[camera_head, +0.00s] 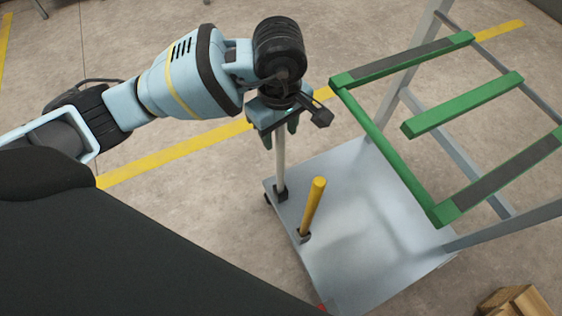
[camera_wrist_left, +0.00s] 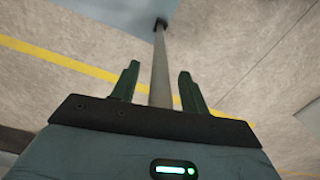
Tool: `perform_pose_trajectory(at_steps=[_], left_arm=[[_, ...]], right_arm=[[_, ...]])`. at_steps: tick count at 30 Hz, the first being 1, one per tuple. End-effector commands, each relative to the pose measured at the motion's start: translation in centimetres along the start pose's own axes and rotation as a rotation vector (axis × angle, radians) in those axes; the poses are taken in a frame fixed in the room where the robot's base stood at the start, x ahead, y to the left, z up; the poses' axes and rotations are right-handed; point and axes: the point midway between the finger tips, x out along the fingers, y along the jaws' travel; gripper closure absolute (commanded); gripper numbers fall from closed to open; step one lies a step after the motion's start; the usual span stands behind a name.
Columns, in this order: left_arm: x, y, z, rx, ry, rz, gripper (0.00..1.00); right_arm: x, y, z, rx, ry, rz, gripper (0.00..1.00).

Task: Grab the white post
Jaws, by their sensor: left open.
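The white post (camera_head: 280,163) stands upright in a dark socket at the left corner of a grey metal cart platform (camera_head: 360,200). My left gripper (camera_head: 279,135) is at the top of the post, with its green fingers pointing down and its body hiding the post's upper end. In the left wrist view the post (camera_wrist_left: 160,70) runs between the two spread green fingers (camera_wrist_left: 158,85), with visible gaps on both sides. The left gripper is open and not closed on the post. My right gripper is not in view.
A yellow post (camera_head: 314,205) stands in a socket close to the white post on the platform. A green-edged rack (camera_head: 380,150) on grey uprights rises at the right. A wooden block (camera_head: 515,302) lies at the bottom right. The platform's middle is clear.

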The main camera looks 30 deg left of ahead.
Motion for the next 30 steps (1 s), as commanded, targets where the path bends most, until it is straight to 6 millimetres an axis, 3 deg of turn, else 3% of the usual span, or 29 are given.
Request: perform_pose_trajectory(at_steps=[2,12,25,30], left_arm=[[-0.1,0.0,0.0,0.0,0.0,0.001,0.56],[-0.1,0.0,0.0,0.0,0.0,0.0,1.0],[-0.3,0.0,0.0,0.0,0.0,0.002,1.0],[-2.4,0.0,0.0,-0.001,0.002,0.004,1.0]], right_arm=[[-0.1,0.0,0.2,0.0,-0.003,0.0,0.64],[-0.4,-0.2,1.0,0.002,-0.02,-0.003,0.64],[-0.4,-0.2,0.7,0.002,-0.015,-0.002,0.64],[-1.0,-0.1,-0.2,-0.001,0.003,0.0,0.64]])
